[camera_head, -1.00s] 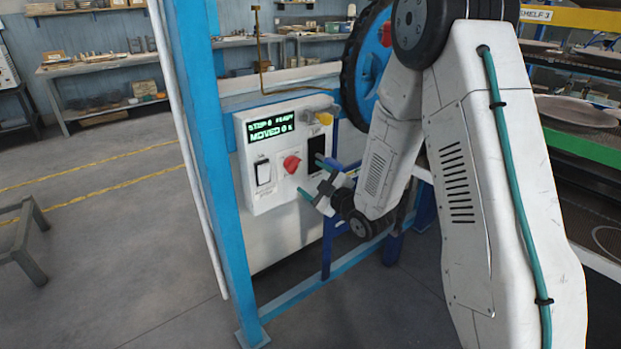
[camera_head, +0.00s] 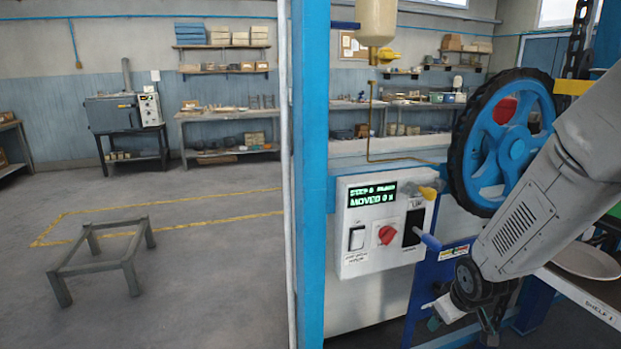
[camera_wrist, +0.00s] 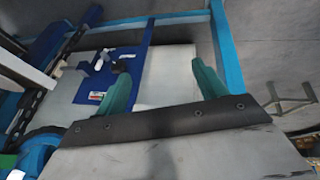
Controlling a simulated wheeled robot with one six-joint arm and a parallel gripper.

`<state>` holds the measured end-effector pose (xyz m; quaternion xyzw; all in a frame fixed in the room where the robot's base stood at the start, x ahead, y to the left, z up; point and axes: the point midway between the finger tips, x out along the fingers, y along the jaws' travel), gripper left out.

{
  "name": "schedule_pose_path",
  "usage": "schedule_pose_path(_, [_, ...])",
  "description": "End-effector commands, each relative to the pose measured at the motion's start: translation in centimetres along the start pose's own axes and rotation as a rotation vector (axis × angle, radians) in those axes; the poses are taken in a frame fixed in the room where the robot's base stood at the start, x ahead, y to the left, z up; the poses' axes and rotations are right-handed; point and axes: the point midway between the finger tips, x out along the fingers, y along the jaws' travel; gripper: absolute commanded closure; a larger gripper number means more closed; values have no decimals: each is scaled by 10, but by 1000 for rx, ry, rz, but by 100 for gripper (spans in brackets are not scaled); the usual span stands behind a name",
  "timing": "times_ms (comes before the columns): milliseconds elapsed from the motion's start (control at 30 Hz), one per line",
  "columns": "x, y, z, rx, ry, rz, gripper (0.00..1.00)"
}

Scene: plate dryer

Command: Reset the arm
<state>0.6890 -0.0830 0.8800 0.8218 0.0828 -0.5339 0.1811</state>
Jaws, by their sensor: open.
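My arm comes in from the right in the head view, and my gripper sits low at the lower right, partly cut off by the bottom edge. In the wrist view my gripper (camera_wrist: 163,84) has its two green fingers wide apart with nothing between them. The white control box (camera_head: 355,248) is up and left of the gripper in the head view, apart from it. It has a lit green display (camera_head: 372,195), a red knob (camera_head: 388,235), a white rocker switch (camera_head: 357,238) and a yellow part at its upper right.
A blue post (camera_head: 312,180) stands left of the box. A blue handwheel (camera_head: 507,140) is beside my arm. A plate (camera_head: 585,262) rests on a shelf at right. A low grey stand (camera_head: 100,262) is on the open floor at left. Benches line the back wall.

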Motion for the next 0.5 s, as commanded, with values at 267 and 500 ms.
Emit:
schedule_pose_path(267, [-132, -31, 65, 250, -342, -60, 29])
schedule_pose_path(500, [-236, -69, 112, 378, -483, -115, 29])
